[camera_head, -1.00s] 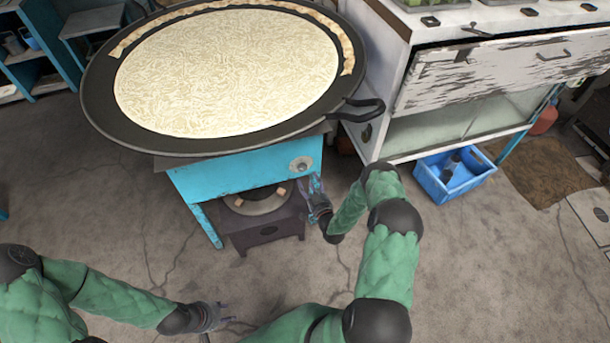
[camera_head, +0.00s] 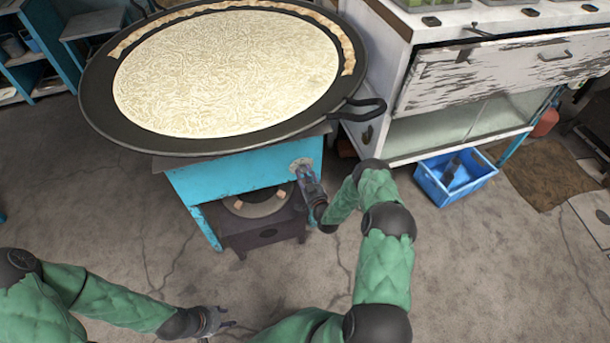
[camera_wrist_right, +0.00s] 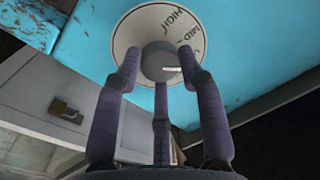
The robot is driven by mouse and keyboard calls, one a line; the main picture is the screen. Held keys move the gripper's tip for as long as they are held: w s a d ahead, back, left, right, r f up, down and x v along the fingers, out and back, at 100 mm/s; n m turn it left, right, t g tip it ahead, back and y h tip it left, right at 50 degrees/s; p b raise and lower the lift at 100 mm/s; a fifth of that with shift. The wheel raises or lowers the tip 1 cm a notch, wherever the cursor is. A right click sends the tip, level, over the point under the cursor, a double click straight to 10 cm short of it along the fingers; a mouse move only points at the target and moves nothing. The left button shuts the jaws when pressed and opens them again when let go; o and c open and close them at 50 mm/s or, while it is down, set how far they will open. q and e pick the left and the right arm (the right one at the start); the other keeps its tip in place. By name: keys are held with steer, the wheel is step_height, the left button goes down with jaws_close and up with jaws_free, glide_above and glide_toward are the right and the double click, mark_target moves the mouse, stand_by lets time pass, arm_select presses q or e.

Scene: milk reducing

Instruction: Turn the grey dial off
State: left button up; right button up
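The grey dial (camera_wrist_right: 161,62) sits on a round white plate (camera_wrist_right: 128,38) on the blue front of the stove (camera_head: 232,174). The plate carries the words HIGH and MID; other markings are hidden. In the right wrist view my right gripper (camera_wrist_right: 160,68) has its fingers spread around the dial, with the tips at its sides. I cannot tell whether they touch it. In the head view my right gripper (camera_head: 304,168) covers most of the dial. My left gripper (camera_head: 224,318) is low in the head view, away from the stove; its fingers look apart and empty.
A wide black pan (camera_head: 100,112) of pale milk rests on the stove, its handle jutting right above my right gripper. A white cabinet (camera_head: 400,75) stands to the right, with a blue crate (camera_head: 440,192) on the floor. Open floor lies in front.

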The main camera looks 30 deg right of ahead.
steer(key=shift+f, duration=0.15)
steer(key=m+b, duration=0.2)
steer(key=m, duration=0.1)
steer(key=shift+a+f+m, duration=0.1)
steer(key=shift+m, duration=0.2)
steer(key=shift+a+m+b, duration=0.1)
steer(key=shift+m+b, duration=0.9)
steer(key=shift+m, duration=1.2)
steer(key=o, duration=1.1)
steer(key=shift+o, duration=0.2)
steer(key=shift+t, duration=0.3)
